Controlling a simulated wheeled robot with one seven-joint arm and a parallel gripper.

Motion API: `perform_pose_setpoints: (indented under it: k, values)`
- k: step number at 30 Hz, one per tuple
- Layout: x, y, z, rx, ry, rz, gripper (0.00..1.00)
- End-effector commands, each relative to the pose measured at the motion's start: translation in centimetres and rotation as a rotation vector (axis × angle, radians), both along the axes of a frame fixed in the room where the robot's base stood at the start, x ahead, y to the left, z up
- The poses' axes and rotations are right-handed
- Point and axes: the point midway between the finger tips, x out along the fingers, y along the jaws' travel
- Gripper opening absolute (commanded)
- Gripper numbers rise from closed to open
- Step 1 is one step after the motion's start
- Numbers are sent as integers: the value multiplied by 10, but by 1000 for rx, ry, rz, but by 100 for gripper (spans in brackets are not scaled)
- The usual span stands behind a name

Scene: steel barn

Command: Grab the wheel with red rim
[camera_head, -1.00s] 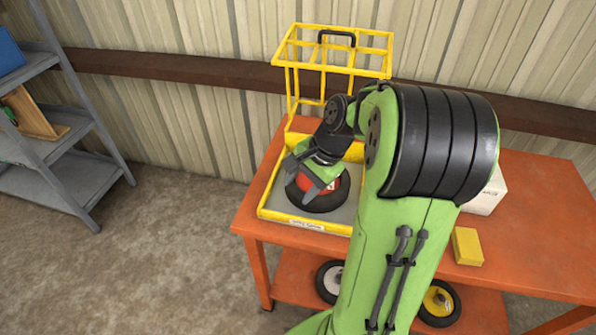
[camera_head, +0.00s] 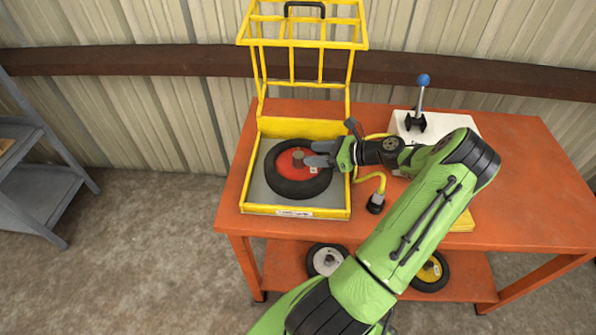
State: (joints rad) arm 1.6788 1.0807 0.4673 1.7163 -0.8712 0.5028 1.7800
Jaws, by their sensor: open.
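The wheel with the red rim (camera_head: 287,187) lies flat in a yellow-framed tray (camera_head: 246,190) with a grey floor, on the orange table. Its black tyre and part of its red rim with a grey hub show. My gripper (camera_head: 312,154) reaches in from the right, with its grey fingers over the right part of the rim. The jaws are open. I cannot tell whether a finger touches the wheel.
A yellow cage lid (camera_head: 303,43) stands raised behind the tray. A white box with a blue-knobbed lever (camera_head: 421,98) and a yellow cable with a black plug (camera_head: 376,203) are to the right. A white-rimmed wheel (camera_head: 326,261) and a yellow-rimmed wheel (camera_head: 430,271) are on the lower shelf.

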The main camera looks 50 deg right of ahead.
Motion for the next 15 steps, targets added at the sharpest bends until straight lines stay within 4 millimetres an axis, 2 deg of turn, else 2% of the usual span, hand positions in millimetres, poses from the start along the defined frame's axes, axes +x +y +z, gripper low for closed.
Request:
perform_pose_setpoints:
  k: [10,15]
  values:
    - [44,21,-24,-1,1,2,50]
    - [51,23,-25,-1,2,-1,50]
